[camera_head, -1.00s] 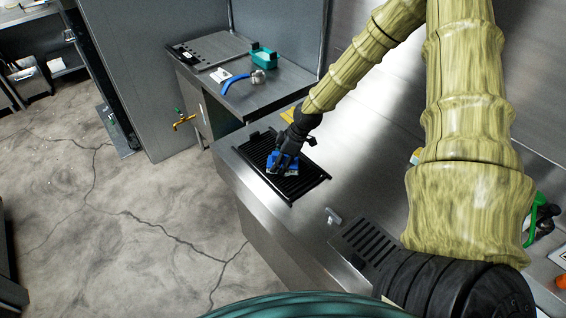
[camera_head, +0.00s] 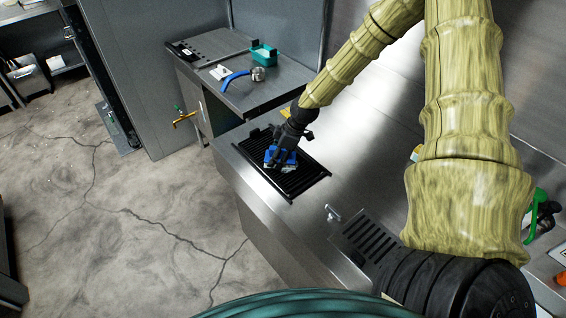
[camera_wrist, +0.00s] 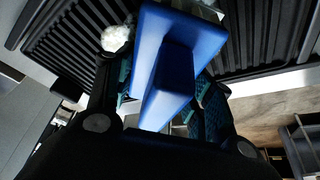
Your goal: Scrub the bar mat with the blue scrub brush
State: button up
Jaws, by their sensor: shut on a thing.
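The black ribbed bar mat (camera_head: 309,184) lies on the steel counter near its left edge. It also shows in the wrist view (camera_wrist: 262,30), behind the brush. My gripper (camera_head: 284,150) is over the mat, shut on the blue scrub brush (camera_head: 281,157). In the wrist view, the brush's blue body (camera_wrist: 178,45) sits between my gripper's fingers (camera_wrist: 165,95). A pale, fluffy patch (camera_wrist: 116,38) shows beside the brush on the mat side. The brush's underside is mostly hidden, so I cannot tell for certain whether it touches the mat.
A side table (camera_head: 270,95) behind holds a teal container (camera_head: 263,54), a blue curved item (camera_head: 233,79) and a small metal item (camera_head: 258,74). A slotted black panel (camera_head: 366,238) lies nearer on the counter. A metal fitting (camera_head: 333,213) stands between it and the mat. Bare counter lies right of the mat.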

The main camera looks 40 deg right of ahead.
aim_at(291, 162)
jog(key=shift+w+f, duration=0.15)
jog(key=shift+w, duration=0.25)
jog(key=shift+s+d+p, duration=0.3)
jog(key=shift+s, duration=0.1)
jog(key=shift+s+d+r+p, duration=0.1)
jog(key=shift+s+d+p, duration=0.25)
jog(key=shift+s+d, duration=0.3)
jog(key=shift+s+d+r+p, duration=0.1)
jog(key=shift+s+d+p, duration=0.3)
jog(key=shift+s, duration=0.35)
jog(key=shift+w+f, duration=0.1)
jog(key=shift+w, duration=0.05)
